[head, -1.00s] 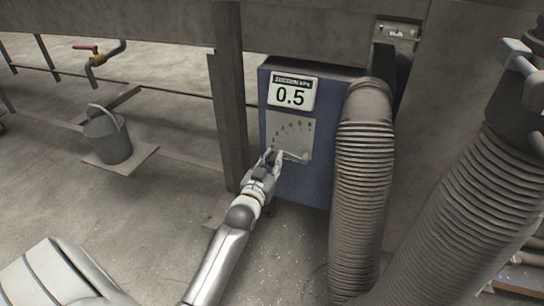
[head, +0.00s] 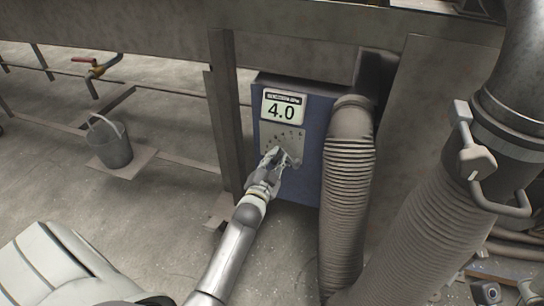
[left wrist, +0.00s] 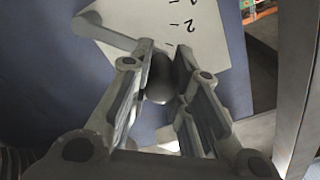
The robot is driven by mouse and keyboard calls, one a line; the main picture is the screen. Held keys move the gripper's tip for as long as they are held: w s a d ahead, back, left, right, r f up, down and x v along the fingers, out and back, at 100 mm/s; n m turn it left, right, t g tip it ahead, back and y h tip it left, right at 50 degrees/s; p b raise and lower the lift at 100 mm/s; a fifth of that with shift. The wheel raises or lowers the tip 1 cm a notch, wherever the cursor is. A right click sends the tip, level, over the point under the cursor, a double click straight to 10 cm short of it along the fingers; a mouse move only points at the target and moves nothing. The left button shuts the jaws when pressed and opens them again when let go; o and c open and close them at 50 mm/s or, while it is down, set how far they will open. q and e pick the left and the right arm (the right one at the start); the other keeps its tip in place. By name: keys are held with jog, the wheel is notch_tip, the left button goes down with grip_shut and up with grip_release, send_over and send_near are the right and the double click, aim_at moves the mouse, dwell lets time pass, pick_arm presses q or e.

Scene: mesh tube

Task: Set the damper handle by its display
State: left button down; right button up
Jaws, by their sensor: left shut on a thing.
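The blue box (head: 307,183) carries a display (head: 283,107) that reads 4.0. Below the display is a pale dial plate (head: 296,136) with printed numbers; it also shows in the left wrist view (left wrist: 211,45). My left gripper (head: 277,156) is in front of the plate. In the left wrist view its fingers (left wrist: 163,75) are closed around the rounded grey end of the damper handle (left wrist: 160,92). Much of the handle is hidden by the fingers. My right gripper is in neither view.
A thick ribbed hose (head: 348,190) runs down right beside the box, with a larger ribbed hose (head: 425,215) nearer. A steel post (head: 225,120) stands left of the box.

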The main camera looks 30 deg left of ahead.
pick_arm(q)
jog(key=shift+d+r+m, duration=0.15)
jog(key=shift+r+m, duration=0.05)
jog(key=shift+m, duration=0.1)
